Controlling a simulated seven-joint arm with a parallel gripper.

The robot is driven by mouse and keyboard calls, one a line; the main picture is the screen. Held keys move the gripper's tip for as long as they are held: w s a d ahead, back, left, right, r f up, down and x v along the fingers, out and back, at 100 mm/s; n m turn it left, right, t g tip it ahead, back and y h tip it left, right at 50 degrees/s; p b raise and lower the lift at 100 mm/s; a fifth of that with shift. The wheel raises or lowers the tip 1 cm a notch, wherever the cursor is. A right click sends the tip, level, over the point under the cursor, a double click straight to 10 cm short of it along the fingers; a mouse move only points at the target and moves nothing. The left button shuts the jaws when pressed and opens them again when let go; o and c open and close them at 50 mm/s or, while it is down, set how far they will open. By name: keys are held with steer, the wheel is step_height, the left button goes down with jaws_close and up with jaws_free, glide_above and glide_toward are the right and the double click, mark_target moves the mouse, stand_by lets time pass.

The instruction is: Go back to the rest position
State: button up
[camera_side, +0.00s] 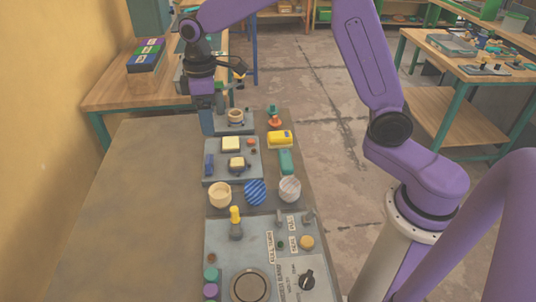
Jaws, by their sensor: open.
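My gripper (219,101) hangs at the far end of the work table, pointing down. It is open, and nothing shows between its fingers, though they are small and partly hidden here. It is above and left of a tan round piece (236,115) on a small grey base. I cannot tell whether it touches the blue upright (206,121) just below it. My purple arm reaches over from the right.
On the table (130,200) stand a grey plate (212,173) with blocks, several round pieces including a blue striped one (255,191), a yellow block (280,139), and a control panel (300,270) with knobs. The table's left side is clear. A side bench (110,92) holds coloured boxes.

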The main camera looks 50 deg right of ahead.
steer(key=s+d+n, duration=0.1)
steer(key=s+d, duration=0.3)
steer(key=s, duration=1.2)
steer(key=s+d+n, duration=0.1)
steer(key=s+d, duration=0.3)
steer(key=s, duration=1.2)
steer(key=shift+s+r+n, duration=0.15)
steer(key=shift+s+n, duration=0.1)
steer(key=shift+n, duration=0.15)
steer(key=shift+d, duration=0.1)
